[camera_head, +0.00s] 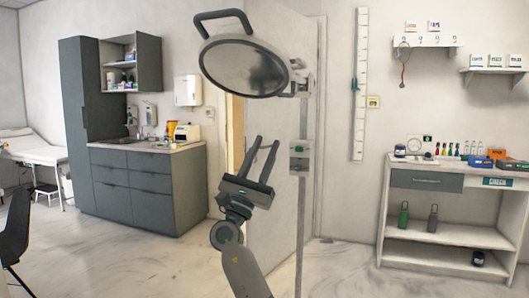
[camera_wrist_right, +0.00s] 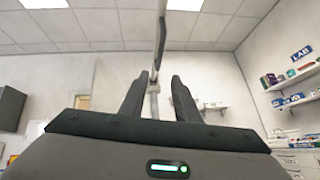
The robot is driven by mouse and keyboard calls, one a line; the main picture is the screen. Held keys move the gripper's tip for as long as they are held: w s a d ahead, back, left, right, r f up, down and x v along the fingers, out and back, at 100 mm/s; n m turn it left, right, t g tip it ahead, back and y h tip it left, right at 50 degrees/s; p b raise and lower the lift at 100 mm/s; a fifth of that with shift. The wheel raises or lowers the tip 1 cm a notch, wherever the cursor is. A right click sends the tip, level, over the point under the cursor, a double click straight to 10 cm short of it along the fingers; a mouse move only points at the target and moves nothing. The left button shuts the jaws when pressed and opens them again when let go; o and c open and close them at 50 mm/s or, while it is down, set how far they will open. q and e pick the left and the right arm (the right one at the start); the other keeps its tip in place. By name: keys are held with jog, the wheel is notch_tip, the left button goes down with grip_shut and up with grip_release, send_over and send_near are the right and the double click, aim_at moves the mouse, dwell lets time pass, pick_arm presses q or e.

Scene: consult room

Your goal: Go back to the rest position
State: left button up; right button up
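My right gripper (camera_head: 261,158) is raised in the middle of the head view, its two fingers pointing up. The fingers are apart with nothing between them. In the right wrist view the gripper (camera_wrist_right: 157,95) also shows its fingers spread and empty, with the ceiling and a thin pole behind them. My left gripper is in neither view.
A lamp on a pole (camera_head: 245,66) stands close by the right gripper, its round head above it. A grey cabinet (camera_head: 150,190) with a sink is at the left. A shelf table (camera_head: 445,232) with bottles and boxes is at the right. Open floor lies between.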

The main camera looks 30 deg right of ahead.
dwell(0.5)
